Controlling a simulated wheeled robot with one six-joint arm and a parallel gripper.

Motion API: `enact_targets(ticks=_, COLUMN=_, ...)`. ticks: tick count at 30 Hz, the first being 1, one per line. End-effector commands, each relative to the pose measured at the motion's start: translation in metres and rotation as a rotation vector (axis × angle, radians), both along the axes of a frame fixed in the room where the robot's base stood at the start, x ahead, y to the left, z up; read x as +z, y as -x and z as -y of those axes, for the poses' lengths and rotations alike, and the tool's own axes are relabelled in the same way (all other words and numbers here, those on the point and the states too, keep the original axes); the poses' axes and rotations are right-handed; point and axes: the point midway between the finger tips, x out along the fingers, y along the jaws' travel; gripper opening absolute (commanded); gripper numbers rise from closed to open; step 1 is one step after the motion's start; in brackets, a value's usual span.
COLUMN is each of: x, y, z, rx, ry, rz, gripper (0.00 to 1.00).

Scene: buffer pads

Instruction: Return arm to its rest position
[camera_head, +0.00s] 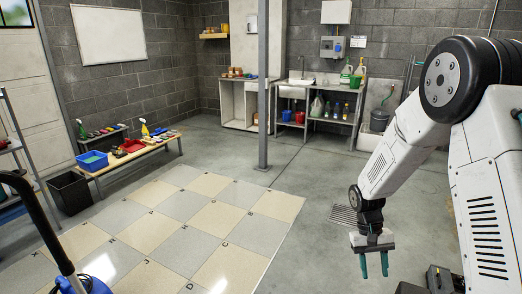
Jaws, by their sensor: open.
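My white arm with black joints comes in from the right side of the head view. My gripper (374,265) hangs at its end, pointing down above the grey concrete floor. Its two dark green fingers are apart, with nothing between them. The gripper is to the right of the tiled area (210,218) and touches nothing that I can see.
A low wooden bench (131,158) with a red tray and other items stands at the left. A black bin (69,191) stands beside it. A grey post (263,85) rises mid-room. A sink bench (317,95) is at the back. The tiled floor is clear.

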Motion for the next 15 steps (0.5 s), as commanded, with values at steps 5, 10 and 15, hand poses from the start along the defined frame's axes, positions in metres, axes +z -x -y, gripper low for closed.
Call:
enact_targets(ticks=5, x=0.082, y=0.038, z=-0.012, rx=0.023, ry=-0.04, rz=0.034, gripper=0.41)
enact_targets(ticks=10, x=0.142, y=0.083, z=-0.023, rx=0.045, ry=-0.078, rz=0.074, gripper=0.41)
enact_targets(ticks=15, x=0.19, y=0.131, z=-0.034, rx=0.066, ry=-0.112, rz=0.132, gripper=0.41)
